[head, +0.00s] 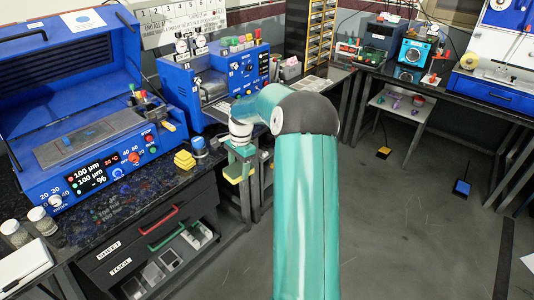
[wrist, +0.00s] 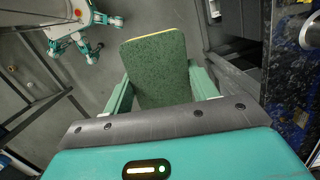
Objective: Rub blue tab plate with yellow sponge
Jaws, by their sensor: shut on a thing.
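My gripper (wrist: 160,85) is shut on the yellow sponge (wrist: 158,62), which shows its dark green face and a thin yellow edge between the two pale green fingers in the wrist view. In the head view my gripper (head: 241,158) points down in front of the bench, and the sponge (head: 237,173) hangs under it, clear of the bench top. I cannot make out for certain which thing is the blue tab plate. An open drawer (head: 170,262) below the bench holds several flat silvery pieces, too small to tell their tabs.
Another blue machine (head: 205,85) is behind my gripper. A yellow pedal (head: 384,152) and a blue pedal (head: 462,188) lie on the otherwise open floor at right.

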